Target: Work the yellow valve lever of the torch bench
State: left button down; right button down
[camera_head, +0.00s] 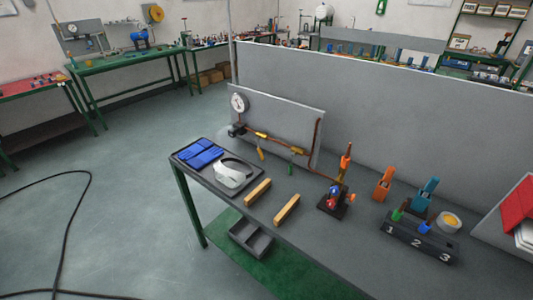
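The torch bench (345,235) has a grey top and green legs. A brown pipe (278,143) runs along a low grey panel (290,118) at the bench's back. A small yellow lever (261,154) hangs down below the pipe's left part, under a yellow-orange fitting (262,135). A round white gauge (239,102) stands at the pipe's left end. A torch (344,165) with red and blue knobs stands upright on a dark base, right of the pipe. Neither of my grippers is in view.
A dark tray (181,160) holds blue gloves (202,153) and a white visor (234,173). Two wooden blocks (258,191) lie in front of the pipe. A black numbered holder (420,237) stands at the right. A grey partition (400,118) rises behind the bench.

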aim_at(260, 150)
jog(key=i+j, duration=0.1)
jog(key=j, duration=0.3)
jog(key=i+j, duration=0.1)
jog(key=j, duration=0.25)
jog(key=i+j, duration=0.1)
jog(key=j, duration=0.3)
jog(key=i+j, duration=0.1)
jog(key=j, duration=0.3)
